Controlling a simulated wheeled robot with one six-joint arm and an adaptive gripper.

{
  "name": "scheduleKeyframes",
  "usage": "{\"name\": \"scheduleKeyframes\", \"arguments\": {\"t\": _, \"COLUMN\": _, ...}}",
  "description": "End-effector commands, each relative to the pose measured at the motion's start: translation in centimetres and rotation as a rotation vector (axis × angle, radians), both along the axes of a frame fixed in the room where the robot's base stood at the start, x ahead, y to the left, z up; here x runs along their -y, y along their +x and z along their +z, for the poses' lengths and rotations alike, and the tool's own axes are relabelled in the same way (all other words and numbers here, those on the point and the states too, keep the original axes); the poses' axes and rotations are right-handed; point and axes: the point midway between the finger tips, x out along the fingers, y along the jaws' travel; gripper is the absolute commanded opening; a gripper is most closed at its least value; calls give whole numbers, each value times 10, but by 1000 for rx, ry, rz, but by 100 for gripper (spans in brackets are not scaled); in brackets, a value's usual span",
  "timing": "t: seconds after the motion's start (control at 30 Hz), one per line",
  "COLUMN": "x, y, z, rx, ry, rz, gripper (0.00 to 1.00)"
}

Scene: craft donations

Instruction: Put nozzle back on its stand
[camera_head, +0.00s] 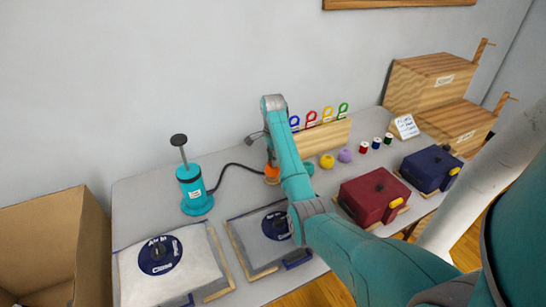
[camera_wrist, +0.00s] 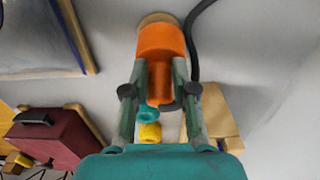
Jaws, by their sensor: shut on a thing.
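The orange nozzle (camera_head: 271,172) is at the back middle of the table, at the end of a black hose (camera_head: 234,166) from the teal pump (camera_head: 194,192). In the wrist view my gripper (camera_wrist: 161,72) is shut on the nozzle (camera_wrist: 165,42), with one finger on each side. A round wooden piece (camera_wrist: 156,17), apparently the stand, shows at the nozzle's wide end. I cannot tell whether they touch. The hose (camera_wrist: 190,40) curves close past the right finger. In the head view my arm hides much of the gripper.
A wooden rack (camera_head: 325,136) with coloured loops, yarn balls and thread spools stands right of my arm. A maroon case (camera_head: 374,197) and a navy case (camera_head: 432,168) are farther right. Two bags (camera_head: 200,258) (camera_head: 258,250) lie in front. A cardboard box (camera_head: 40,235) is at left.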

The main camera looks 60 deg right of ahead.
Motion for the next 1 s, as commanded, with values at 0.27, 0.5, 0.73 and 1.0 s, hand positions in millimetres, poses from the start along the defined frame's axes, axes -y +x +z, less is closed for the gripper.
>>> {"name": "scheduleKeyframes", "arguments": {"t": 0.27, "x": 0, "y": 0, "z": 1, "rx": 0, "ry": 0, "rz": 0, "gripper": 0}}
{"name": "scheduleKeyframes", "arguments": {"t": 0.5, "x": 2, "y": -2, "z": 0, "rx": 0, "ry": 0, "rz": 0, "gripper": 0}}
{"name": "scheduleKeyframes", "arguments": {"t": 0.73, "x": 5, "y": -5, "z": 0, "rx": 0, "ry": 0, "rz": 1, "gripper": 0}}
{"name": "scheduleKeyframes", "arguments": {"t": 1.0, "x": 5, "y": -6, "z": 0, "rx": 0, "ry": 0, "rz": 1, "gripper": 0}}
